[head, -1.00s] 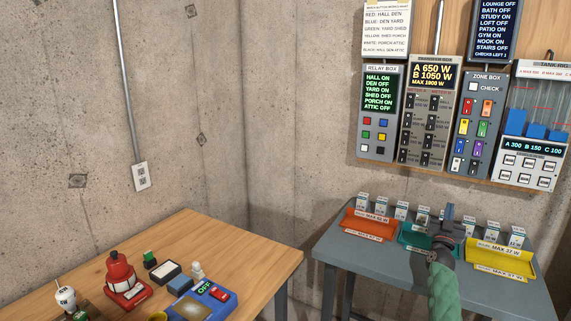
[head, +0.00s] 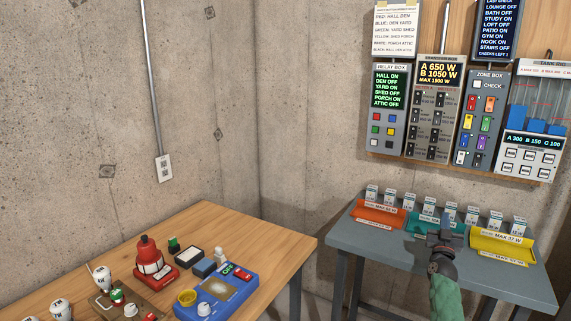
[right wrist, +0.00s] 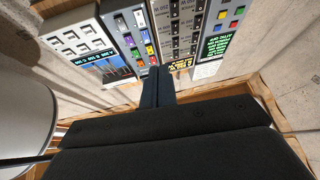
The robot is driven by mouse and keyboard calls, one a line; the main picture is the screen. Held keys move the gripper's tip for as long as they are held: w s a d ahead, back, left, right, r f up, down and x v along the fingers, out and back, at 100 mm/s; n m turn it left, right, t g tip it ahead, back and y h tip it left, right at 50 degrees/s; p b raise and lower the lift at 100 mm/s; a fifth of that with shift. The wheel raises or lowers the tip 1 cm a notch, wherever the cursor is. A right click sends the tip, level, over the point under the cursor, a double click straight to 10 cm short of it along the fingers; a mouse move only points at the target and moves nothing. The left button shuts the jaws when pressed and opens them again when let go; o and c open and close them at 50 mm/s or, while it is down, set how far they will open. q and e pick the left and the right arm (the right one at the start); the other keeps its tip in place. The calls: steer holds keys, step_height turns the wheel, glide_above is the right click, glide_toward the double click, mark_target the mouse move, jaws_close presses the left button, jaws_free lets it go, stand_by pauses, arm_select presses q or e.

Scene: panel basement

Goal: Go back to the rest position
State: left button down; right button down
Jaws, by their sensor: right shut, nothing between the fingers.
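My right gripper (head: 447,216) is shut and empty. In the head view it appears in front of the teal tray (head: 422,224) on the grey table, with my green forearm coming up from below. I cannot tell how high it is above the table. In the right wrist view, its closed dark fingers (right wrist: 156,84) point toward the wall boxes, with nothing between them. My left gripper is not in view.
The grey table (head: 375,244) also carries an orange tray (head: 378,218), a yellow tray (head: 500,247) and several small boxes. The wall holds a relay box (head: 388,105) and other panels.

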steer(key=s+a+f+n+g+y, duration=0.75)
steer(key=s+a+f+y, duration=0.35)
steer(key=s+a+f, duration=1.05)
steer(key=s+a+f+g, duration=0.3)
steer(key=s+a, duration=0.1)
steer(key=s, duration=0.6)
steer(key=s+a+f+g, duration=0.3)
steer(key=s+a+f, duration=0.15)
steer(key=s, duration=0.45)
steer(key=s+a+r+m+g+h, duration=0.1)
steer(key=s+g, duration=0.1)
steer(key=s, duration=0.7)
steer(key=s+a+r+m+g, duration=0.1)
steer(key=s+a+g, duration=0.15)
steer(key=s, duration=0.75)
steer(key=s+a+f+g, duration=0.1)
steer(key=s+f, duration=0.1)
steer(key=f, duration=1.6)
steer(key=s+a+f+g, duration=0.1)
steer(key=a+f, duration=0.1)
steer(key=f, duration=1.5)
steer(key=shift+s+a+f+g, duration=0.2)
steer(key=shift+s+f+g, duration=0.1)
steer(key=shift+s+f, duration=0.1)
steer(key=shift+r+n, duration=0.1)
steer(key=shift+n, duration=0.15)
